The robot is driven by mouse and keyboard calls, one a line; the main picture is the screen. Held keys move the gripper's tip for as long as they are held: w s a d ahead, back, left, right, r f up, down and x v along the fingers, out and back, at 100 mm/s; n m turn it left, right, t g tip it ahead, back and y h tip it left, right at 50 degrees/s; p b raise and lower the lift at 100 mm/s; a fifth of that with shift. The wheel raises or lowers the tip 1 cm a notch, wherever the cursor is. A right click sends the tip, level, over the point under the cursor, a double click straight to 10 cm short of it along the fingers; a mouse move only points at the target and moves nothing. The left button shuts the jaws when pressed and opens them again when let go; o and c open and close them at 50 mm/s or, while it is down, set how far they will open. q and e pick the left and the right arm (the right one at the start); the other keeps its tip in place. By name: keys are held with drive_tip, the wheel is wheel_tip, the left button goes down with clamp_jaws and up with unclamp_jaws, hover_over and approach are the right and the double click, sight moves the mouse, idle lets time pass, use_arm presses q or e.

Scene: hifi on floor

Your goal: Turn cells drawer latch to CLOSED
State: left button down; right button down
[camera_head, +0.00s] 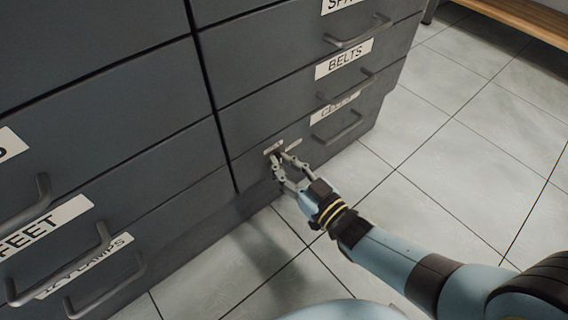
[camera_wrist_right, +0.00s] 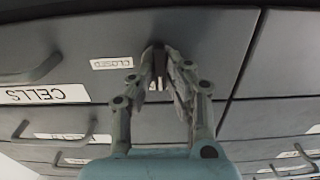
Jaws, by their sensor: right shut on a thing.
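The cells drawer (camera_head: 318,141) is the low dark grey drawer in the right column, with a partly hidden CELLS label (camera_head: 335,107). In the right wrist view its label (camera_wrist_right: 45,93) appears upside down. The small dark latch (camera_wrist_right: 158,60) is on the drawer front, between the fingertips of my right gripper (camera_wrist_right: 163,58). A CLOSED plate (camera_wrist_right: 112,62) sits beside the latch, apart from it. In the head view my right gripper (camera_head: 281,158) is shut on the latch, and its fingers hide most of it. My left gripper is out of view.
The drawer handle (camera_head: 338,127) is right of the gripper. The BELTS drawer (camera_head: 290,84) is above. Handles of the left column (camera_head: 105,290) stick out at lower left. Tiled floor (camera_head: 440,175) is clear to the right; a wooden bench (camera_head: 525,15) stands at upper right.

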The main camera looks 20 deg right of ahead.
drive_tip(key=shift+m, duration=0.8)
drive_tip(key=m, duration=0.2)
drive_tip(key=shift+d+m+p, duration=0.1)
drive_tip(key=shift+m+p, duration=0.2)
drive_tip(key=m, duration=0.2)
drive_tip(key=shift+m, duration=0.3)
drive_tip(key=m, duration=0.2)
drive_tip(key=shift+w+d+m, duration=0.1)
drive_tip(key=shift+m, duration=0.3)
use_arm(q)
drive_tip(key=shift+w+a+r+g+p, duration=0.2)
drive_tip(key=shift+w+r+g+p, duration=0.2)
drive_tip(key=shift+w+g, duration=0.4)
use_arm(e)
drive_tip(key=shift+d+f+m, duration=0.1)
drive_tip(key=shift+f+m, duration=0.05)
drive_tip(key=shift+m, duration=1.9)
drive_tip(key=shift+f+m, duration=0.15)
drive_tip(key=shift+m, duration=1.9)
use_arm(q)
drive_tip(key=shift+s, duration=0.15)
